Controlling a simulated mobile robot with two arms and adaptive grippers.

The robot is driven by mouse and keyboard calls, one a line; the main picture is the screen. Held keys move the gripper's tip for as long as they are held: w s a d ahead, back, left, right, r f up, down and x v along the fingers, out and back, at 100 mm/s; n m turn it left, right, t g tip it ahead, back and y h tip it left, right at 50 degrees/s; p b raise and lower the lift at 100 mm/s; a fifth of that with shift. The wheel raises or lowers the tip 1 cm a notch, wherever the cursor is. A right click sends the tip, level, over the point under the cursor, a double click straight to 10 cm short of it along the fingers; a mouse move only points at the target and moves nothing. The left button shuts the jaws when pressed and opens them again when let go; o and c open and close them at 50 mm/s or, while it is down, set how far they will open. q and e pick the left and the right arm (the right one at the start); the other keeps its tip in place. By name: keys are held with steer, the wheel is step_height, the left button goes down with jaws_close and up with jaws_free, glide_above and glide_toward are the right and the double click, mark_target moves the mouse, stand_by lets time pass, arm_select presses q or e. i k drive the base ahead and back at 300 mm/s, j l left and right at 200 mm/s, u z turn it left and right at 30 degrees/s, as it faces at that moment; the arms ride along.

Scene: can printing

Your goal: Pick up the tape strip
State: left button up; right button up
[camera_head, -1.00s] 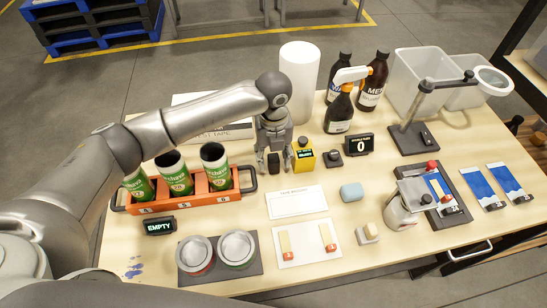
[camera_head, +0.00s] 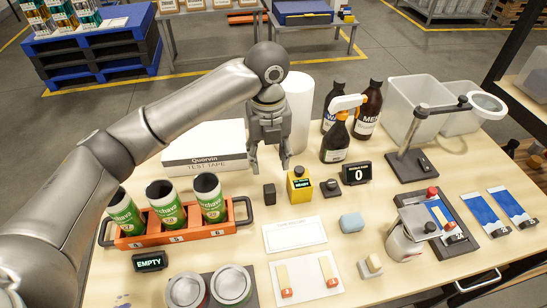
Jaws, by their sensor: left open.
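My left gripper (camera_head: 270,168) is open and empty, fingers pointing down, above the table behind a small black block (camera_head: 269,194) and a yellow device (camera_head: 299,186) whose screen reads READY. A white box labelled TEST TAPE (camera_head: 205,152) lies to its left, partly behind my arm. Two pale strips with orange-red ends, one on the left (camera_head: 284,278) and one on the right (camera_head: 328,272), lie on a white card (camera_head: 306,283) near the front. I cannot tell which thing is the tape strip. My right gripper is not in view.
An orange rack (camera_head: 180,234) holds green-labelled cans at left. Two open-looking round tins (camera_head: 231,286) stand in front. A white cylinder (camera_head: 299,110) and bottles (camera_head: 335,139) stand behind. A blank-looking label card (camera_head: 295,234) lies mid-table. A magnifier stand (camera_head: 411,165) is at right.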

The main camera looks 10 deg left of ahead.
mark_target(447, 227)
steer(key=z, duration=1.1)
steer(key=k, duration=0.1)
